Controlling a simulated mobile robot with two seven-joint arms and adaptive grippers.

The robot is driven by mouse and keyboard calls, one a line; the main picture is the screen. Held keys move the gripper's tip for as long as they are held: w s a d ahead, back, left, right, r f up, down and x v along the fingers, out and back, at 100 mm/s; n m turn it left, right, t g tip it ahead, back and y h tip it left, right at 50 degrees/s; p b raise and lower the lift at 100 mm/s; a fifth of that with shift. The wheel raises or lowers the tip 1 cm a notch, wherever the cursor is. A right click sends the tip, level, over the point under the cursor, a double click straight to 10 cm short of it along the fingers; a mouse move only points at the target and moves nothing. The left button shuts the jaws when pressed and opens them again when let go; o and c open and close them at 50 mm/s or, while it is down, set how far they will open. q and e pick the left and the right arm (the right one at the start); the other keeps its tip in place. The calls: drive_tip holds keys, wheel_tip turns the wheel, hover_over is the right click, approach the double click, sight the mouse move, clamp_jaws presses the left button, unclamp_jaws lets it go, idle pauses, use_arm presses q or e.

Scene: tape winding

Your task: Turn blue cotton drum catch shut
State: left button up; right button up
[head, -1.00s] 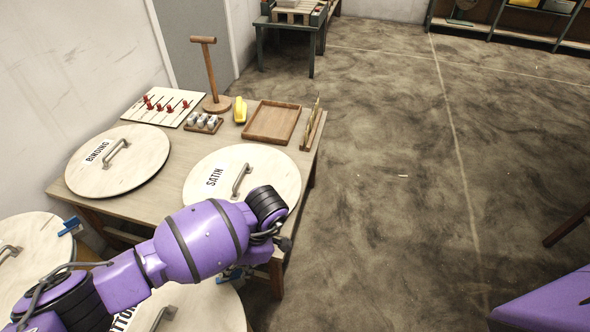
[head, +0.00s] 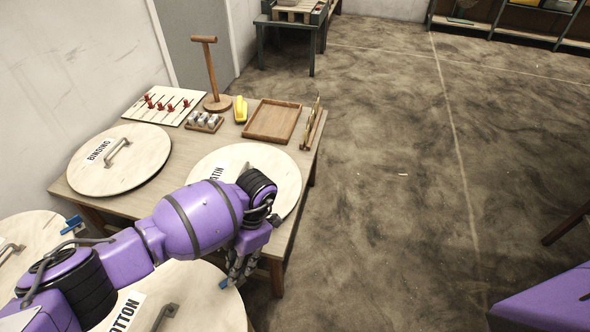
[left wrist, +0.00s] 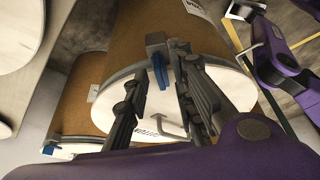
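The cotton drum's pale round lid (head: 200,305), lettered COTTON, is at the bottom of the head view, partly behind my left arm. In the left wrist view its brown drum body (left wrist: 188,30) and lid edge show, with the blue catch (left wrist: 158,74) on a grey metal band at the rim. My left gripper (head: 238,272) points down at the lid's right edge. In the left wrist view its two dark fingers (left wrist: 160,80) are apart, with the catch between their tips. I cannot tell whether they touch it. My right gripper is not in view.
A wooden table (head: 200,130) behind carries the BINDING lid (head: 120,160), the satin lid (head: 265,165), a tray (head: 272,122), a wooden stand (head: 212,75) and small items. Another drum lid (head: 30,240) with a blue catch (head: 72,226) is at left. Floor at right is mostly clear.

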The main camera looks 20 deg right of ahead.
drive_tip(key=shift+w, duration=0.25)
use_arm(q)
drive_tip(key=shift+r, duration=0.25)
drive_tip(key=v, duration=1.1)
drive_tip(key=shift+d+r, duration=0.2)
drive_tip(key=shift+d, duration=0.05)
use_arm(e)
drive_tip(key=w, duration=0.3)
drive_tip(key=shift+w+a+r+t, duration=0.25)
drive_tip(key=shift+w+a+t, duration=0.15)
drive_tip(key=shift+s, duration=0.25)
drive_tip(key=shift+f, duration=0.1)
